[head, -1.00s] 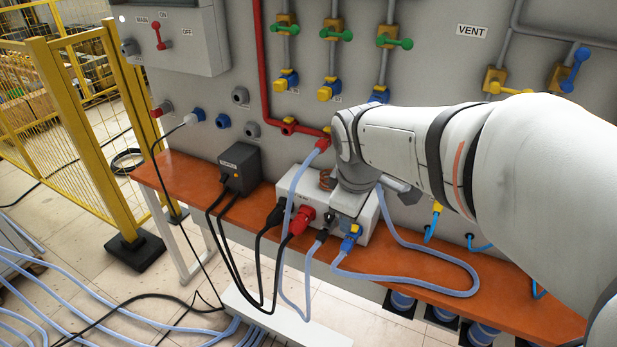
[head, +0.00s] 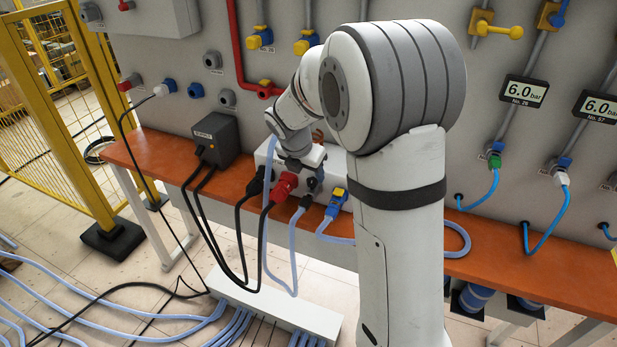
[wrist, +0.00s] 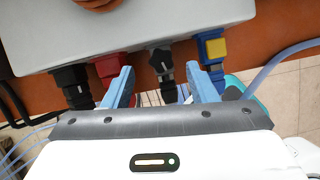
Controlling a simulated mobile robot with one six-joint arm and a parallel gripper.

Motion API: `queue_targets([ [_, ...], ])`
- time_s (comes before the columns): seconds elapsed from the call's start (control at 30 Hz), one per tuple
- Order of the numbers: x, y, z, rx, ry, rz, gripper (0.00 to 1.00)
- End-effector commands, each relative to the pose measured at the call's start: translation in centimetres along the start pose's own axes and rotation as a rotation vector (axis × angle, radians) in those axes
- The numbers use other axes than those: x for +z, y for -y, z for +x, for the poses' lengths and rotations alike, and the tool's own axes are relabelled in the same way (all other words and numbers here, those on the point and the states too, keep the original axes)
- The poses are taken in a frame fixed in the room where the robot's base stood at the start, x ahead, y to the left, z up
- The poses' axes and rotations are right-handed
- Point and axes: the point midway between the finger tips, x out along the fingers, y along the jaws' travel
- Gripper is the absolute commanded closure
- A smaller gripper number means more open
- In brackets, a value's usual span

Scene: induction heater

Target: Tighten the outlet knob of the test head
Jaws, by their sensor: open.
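The test head is a white box (head: 266,157) on the orange bench, partly hidden by my arm; its pale body shows at the top of the wrist view (wrist: 45,45). A row of fittings lines its front. A small dark lobed knob (wrist: 162,62) on a hose sits between a red connector (wrist: 109,67) and a blue-yellow one (wrist: 213,48); I take it as the outlet knob. My gripper (wrist: 162,86) is open, one blue finger on each side of this knob's line, with no visible grip on it. In the head view the gripper (head: 312,160) is close to the fittings.
Black cables and pale hoses hang in front of the bench (head: 165,160). A dark box (head: 215,138) stands left of the test head. Wall valves and gauges (head: 524,91) are at right. A yellow fence (head: 75,130) is at left.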

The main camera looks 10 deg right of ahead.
Motion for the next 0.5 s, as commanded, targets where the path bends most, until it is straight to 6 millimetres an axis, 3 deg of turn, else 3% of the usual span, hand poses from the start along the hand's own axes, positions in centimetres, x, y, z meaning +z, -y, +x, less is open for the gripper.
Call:
queue_targets([
  [0.2,-0.1,0.1,2.6,-0.002,-0.002,0.003,0.48],
  [0.5,0.0,0.1,3.1,0.0,-0.001,0.004,0.48],
])
